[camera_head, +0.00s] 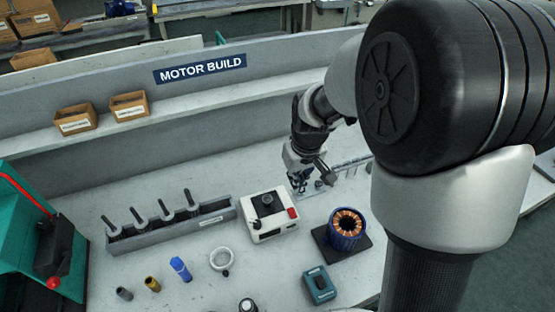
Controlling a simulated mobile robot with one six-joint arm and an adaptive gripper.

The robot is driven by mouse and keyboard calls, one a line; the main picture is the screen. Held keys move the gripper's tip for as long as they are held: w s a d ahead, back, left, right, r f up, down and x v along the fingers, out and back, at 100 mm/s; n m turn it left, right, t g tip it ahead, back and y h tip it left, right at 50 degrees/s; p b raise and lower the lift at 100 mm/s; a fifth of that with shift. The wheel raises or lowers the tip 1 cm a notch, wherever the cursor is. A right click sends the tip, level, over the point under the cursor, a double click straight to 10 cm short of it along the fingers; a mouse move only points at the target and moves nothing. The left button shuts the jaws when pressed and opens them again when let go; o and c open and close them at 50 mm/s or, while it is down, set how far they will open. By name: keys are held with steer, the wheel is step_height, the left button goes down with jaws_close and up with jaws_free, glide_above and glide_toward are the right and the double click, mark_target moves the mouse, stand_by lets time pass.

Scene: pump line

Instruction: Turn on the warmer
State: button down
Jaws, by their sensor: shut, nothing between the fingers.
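A white box-shaped unit (268,230), which looks like the warmer, sits on the bench near the middle of the view. It has a black round part on top and a red switch (293,212) at its right corner. The switch's position is too small to read. My gripper (327,178) is shut and empty, behind and to the right of the warmer, apart from it in the picture. Its height over the bench is hard to tell.
A grey rack (170,232) with several dark-handled tools stands left of the warmer. A copper-wound stator (346,228) sits at right, with a teal device (319,285) in front. A teal press (35,245) stands far left.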

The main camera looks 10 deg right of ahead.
mark_target(290, 208)
steer(key=shift+w+f, duration=0.15)
steer(key=shift+f, duration=0.05)
steer(key=w+f+b, duration=0.1)
steer(key=f, duration=0.3)
steer(key=f+b, duration=0.2)
steer(key=f, duration=0.3)
steer(key=w+f+b, duration=0.1)
steer(key=f+b, duration=0.1)
steer(key=f, duration=0.2)
steer(key=shift+w+a+f, duration=0.3)
steer(key=shift+f, duration=0.1)
